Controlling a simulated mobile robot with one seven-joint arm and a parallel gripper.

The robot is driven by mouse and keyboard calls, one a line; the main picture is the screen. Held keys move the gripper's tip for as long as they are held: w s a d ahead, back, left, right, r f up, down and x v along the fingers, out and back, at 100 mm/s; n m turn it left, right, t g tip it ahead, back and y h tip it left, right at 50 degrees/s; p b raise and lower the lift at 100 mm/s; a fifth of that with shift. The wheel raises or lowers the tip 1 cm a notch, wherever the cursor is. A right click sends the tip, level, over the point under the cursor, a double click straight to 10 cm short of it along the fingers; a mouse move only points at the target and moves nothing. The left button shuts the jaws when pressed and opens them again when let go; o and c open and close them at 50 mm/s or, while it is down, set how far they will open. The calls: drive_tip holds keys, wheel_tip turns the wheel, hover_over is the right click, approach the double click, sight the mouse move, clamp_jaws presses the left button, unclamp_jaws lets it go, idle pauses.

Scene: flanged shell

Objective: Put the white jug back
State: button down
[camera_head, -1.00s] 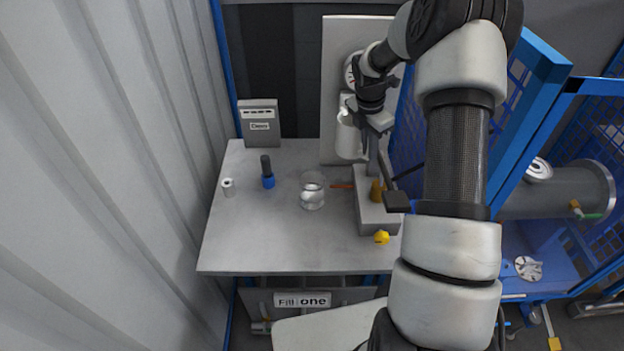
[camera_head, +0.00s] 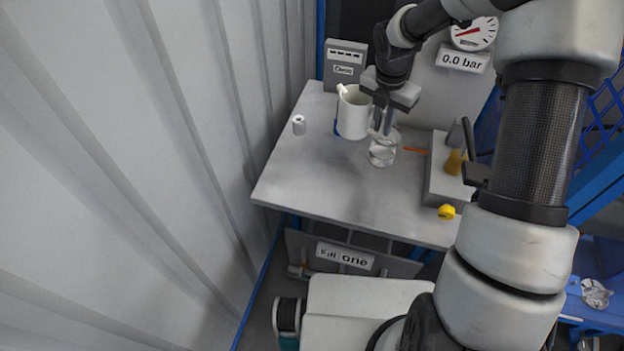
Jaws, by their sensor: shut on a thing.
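The white jug (camera_head: 353,113) is held by my gripper (camera_head: 384,118) above the back part of the grey table. It looks upright, with its open top showing. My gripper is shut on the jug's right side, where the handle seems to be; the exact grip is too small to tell. The jug hides most of a blue-based dark object behind it. A clear glass vessel (camera_head: 383,150) stands on the table just below and right of the jug, partly behind the gripper fingers.
The table (camera_head: 320,185) is clear at front left. A grey labelled box (camera_head: 345,64) is at the back. A grey block (camera_head: 447,185) with a brass part and a yellow knob (camera_head: 446,212) are right. A gauge (camera_head: 474,33) reads 0.0 bar.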

drive_tip(key=s+a+f+n+b, duration=0.2)
drive_tip(key=s+a+f+n, duration=0.15)
drive_tip(key=a, duration=0.55)
drive_tip(key=shift+n, duration=0.55)
drive_tip(key=shift+s+a+f+b, duration=0.15)
drive_tip(key=shift+f+b, duration=0.2)
drive_tip(key=shift+f, duration=1.9)
drive_tip(key=shift+s+a+f+b, duration=0.15)
drive_tip(key=shift+f+b, duration=0.2)
drive_tip(key=shift+f, duration=1.85)
drive_tip(key=shift+f, duration=0.1)
drive_tip(key=c, duration=2.2)
unclamp_jaws()
drive_tip(key=shift+f, duration=0.15)
drive_tip(key=o, duration=0.4)
drive_tip(key=shift+o, duration=0.2)
drive_tip(key=shift+r, duration=0.2)
